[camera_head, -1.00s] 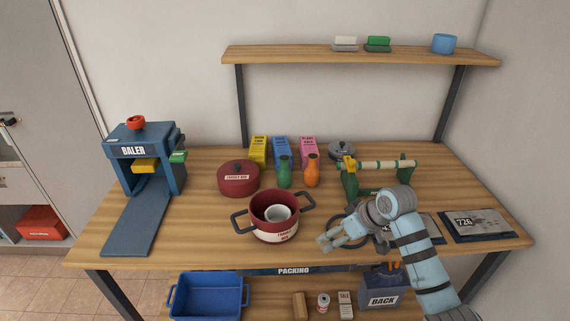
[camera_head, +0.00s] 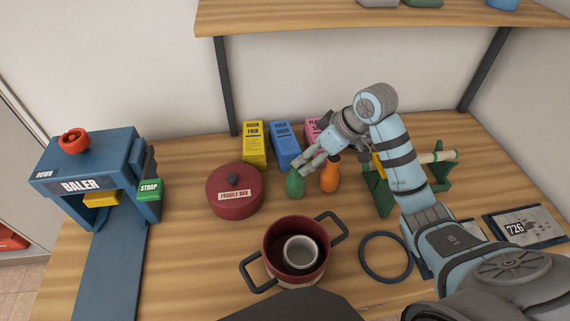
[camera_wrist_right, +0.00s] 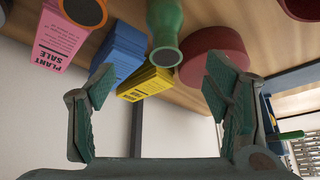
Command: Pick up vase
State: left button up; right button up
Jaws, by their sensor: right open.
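Two vases stand upright side by side on the table: a green vase (camera_head: 295,186) and an orange vase (camera_head: 330,175). My right gripper (camera_head: 309,163) is open and empty, over the back of the vases in the head view. Its fingers partly cover the view between the two vases. In the right wrist view, which is upside down, the open jaws (camera_wrist_right: 158,82) face the green vase (camera_wrist_right: 165,25), whose mouth shows between the fingertips. The orange vase (camera_wrist_right: 84,12) is off to the left there. My left gripper is out of view.
A lidded red pot (camera_head: 235,203) is to the left. An open red pot (camera_head: 272,240) holding a grey cup (camera_head: 300,252) is in front. A green stand (camera_head: 378,192) is at right.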

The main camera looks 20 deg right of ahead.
aim_at(291, 176)
jog(key=x, duration=0.2)
jog(key=s+x, duration=0.1)
jog(key=x, duration=0.1)
jog(key=b+x, duration=0.1)
jog(key=x, duration=0.1)
jog(key=shift+s+a+f, duration=0.1)
jog(key=shift+a+f, duration=0.1)
jog(key=shift+f, duration=0.2)
jog(key=b+x, duration=0.1)
jog(key=x, duration=0.6)
jog(key=shift+d, duration=0.1)
jog(key=shift+r, duration=0.1)
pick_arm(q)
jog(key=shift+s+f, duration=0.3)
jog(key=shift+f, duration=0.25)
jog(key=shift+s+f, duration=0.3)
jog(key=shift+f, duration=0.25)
pick_arm(e)
jog(key=c, duration=1.5)
